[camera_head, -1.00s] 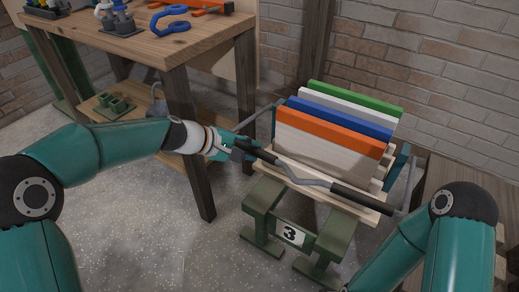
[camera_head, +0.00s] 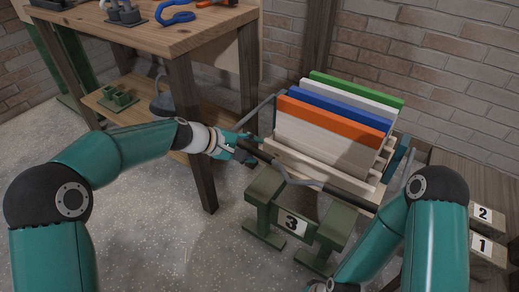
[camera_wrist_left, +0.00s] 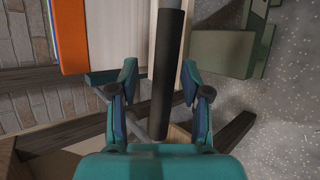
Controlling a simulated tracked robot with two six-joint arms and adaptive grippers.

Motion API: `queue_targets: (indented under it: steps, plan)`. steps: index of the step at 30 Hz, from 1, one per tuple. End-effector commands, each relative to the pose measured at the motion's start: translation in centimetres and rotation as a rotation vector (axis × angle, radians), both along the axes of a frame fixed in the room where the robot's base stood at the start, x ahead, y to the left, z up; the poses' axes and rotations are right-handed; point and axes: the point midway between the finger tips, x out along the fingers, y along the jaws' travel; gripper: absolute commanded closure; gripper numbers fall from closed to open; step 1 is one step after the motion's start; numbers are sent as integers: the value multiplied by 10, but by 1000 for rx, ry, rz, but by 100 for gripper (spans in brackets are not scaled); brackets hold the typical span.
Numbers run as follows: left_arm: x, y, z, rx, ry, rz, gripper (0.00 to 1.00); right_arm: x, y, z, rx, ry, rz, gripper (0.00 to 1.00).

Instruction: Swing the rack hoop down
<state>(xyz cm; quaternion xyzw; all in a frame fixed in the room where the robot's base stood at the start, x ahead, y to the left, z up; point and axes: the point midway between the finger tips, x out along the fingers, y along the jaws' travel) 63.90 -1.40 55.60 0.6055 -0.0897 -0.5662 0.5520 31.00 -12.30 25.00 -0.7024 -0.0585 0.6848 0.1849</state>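The rack hoop (camera_head: 291,178) is a grey bar with black grips, running across the low front of the rack (camera_head: 335,178), just above the green stand. Its side arms rise at the rack's ends. My left gripper (camera_head: 243,148) is at the hoop's left black grip (camera_head: 262,154). In the left wrist view the black grip (camera_wrist_left: 168,70) runs between the two fingers of the gripper (camera_wrist_left: 160,78), with a gap showing on both sides, so the fingers are open around or just above it. My right arm comes in at the lower right; its fingers are out of the picture.
Orange, blue, white and green boards (camera_head: 332,122) stand in the rack. The green stand (camera_head: 333,231) below bears a number 3 plate (camera_head: 292,223). A wooden workbench (camera_head: 190,32) is at the left. Boxes marked 1 and 2 (camera_head: 484,213) stand at the right. A brick wall is behind.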

Motion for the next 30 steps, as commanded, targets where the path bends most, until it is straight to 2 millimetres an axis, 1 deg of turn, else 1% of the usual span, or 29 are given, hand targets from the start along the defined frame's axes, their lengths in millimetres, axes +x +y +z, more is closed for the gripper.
queue_targets:
  steps: [8, 13, 17, 24, 30]
  plan:
    - [-1, 0, 0, 1, 0, -3, 50, 0, 0, 0, 0, 0, 0, 100]
    - [-3, 8, 6, 1, -1, -1, 50, 0, 0, 1, 0, 0, 0, 100]
    - [-10, 22, 17, 1, -2, 0, 50, 0, 0, 1, 0, 0, 0, 100]
    - [-27, 58, 45, 1, -3, 1, 50, 0, 0, 1, 0, 0, 0, 100]
    - [-38, 81, 63, 1, -1, 0, 50, 0, 0, 0, 0, 0, 0, 100]
